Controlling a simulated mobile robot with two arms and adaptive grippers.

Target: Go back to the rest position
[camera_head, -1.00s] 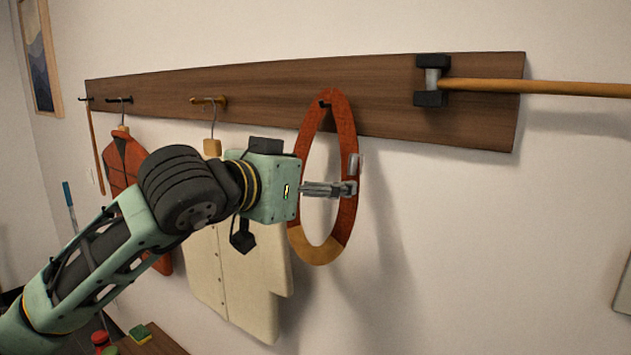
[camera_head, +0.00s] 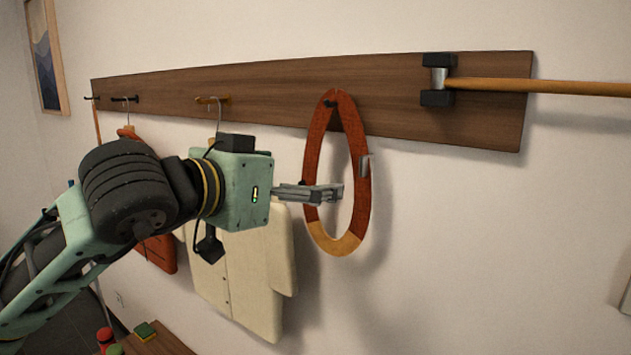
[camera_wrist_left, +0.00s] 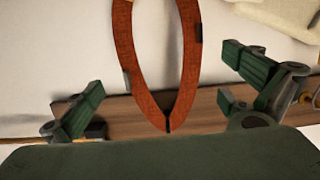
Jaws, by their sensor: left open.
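My left gripper (camera_head: 336,193) comes in from the left in the head view, in front of the wall. Its fingers are open and no object is held between them. Just beside the fingertips hangs a red loop (camera_head: 362,200) with a tan lower end, on a dark peg of the wooden wall board (camera_head: 400,95). In the head view the fingertips overlap the loop's left side and opening; I cannot tell the exact gap. In the left wrist view the spread green fingers stand on both sides of the loop (camera_wrist_left: 188,60). My right gripper is not in view.
A cream garment (camera_head: 265,300) and a red garment (camera_head: 160,255) hang behind my left arm. A long wooden handle (camera_head: 560,87) sits in a black holder at the board's right. A sponge (camera_head: 145,330) lies on a low wooden surface.

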